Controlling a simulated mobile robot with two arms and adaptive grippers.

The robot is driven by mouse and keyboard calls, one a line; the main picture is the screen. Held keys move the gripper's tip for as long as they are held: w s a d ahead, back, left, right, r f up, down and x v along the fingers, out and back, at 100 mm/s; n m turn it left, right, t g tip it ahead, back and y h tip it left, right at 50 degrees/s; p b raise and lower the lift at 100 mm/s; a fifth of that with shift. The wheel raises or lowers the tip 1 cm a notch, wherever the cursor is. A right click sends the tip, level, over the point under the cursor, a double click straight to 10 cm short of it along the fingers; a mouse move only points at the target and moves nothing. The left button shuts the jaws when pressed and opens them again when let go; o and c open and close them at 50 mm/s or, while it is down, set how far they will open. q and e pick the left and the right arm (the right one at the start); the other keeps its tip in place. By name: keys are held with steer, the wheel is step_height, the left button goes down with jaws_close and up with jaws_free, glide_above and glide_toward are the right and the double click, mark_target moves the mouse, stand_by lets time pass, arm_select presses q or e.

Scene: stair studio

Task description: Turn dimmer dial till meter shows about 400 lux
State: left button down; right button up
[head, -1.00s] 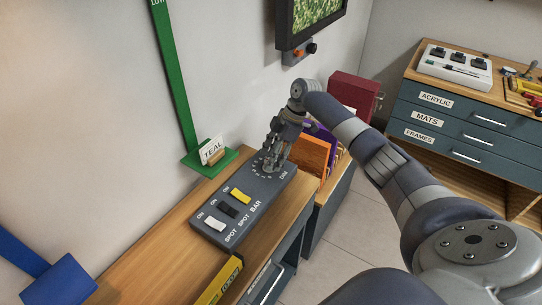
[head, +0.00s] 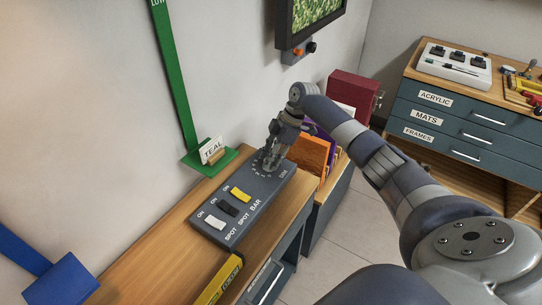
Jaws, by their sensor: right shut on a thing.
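A dark grey control box (head: 252,213) lies on the wooden bench top. It carries white, black and yellow rocker switches marked SPOT, SPOT and BAR, and a dial marked DIM at its far end. My right gripper (head: 268,165) points down at that end and is shut on the dimmer dial. The fingers hide most of the dial; part of its ring of scale marks shows beside them. No lux meter reading can be made out in this view. My left gripper is not in view.
Orange and purple panels (head: 311,153) and a dark red box (head: 352,92) are just beyond. A yellow level (head: 217,281) lies at the bench's front. A drawer cabinet (head: 462,122) stands at right.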

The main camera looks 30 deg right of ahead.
steer(key=shift+r+m+p, duration=0.15)
steer(key=shift+m+p, duration=0.15)
steer(key=shift+p, duration=0.05)
steer(key=m+t+h+p, duration=0.1)
steer(key=m+p, duration=0.2)
steer(key=p, duration=0.1)
steer(key=m+t+h+p, duration=0.1)
steer(key=m+p, duration=0.3)
steer(key=p, duration=0.1)
steer(key=shift+s+a+r+p, duration=0.1)
steer(key=shift+s+a+p, duration=0.1)
steer(key=shift+p, duration=0.1)
steer(key=shift+f+m+t+h+p, duration=0.15)
steer(key=shift+m+h+p, duration=0.15)
steer(key=shift+m+p, duration=0.5)
steer(key=shift+f+m+t+h+p, duration=0.15)
steer(key=shift+m+h+p, duration=0.15)
steer(key=shift+m+p, duration=0.45)
steer(key=o, duration=1.1)
steer(key=shift+c, duration=0.2)
steer(key=shift+r, duration=0.1)
steer(key=a+v, duration=0.1)
steer(key=v, duration=1)
steer(key=shift+d+r, duration=0.4)
steer(key=shift+d, duration=0.1)
steer(key=shift+s, duration=0.15)
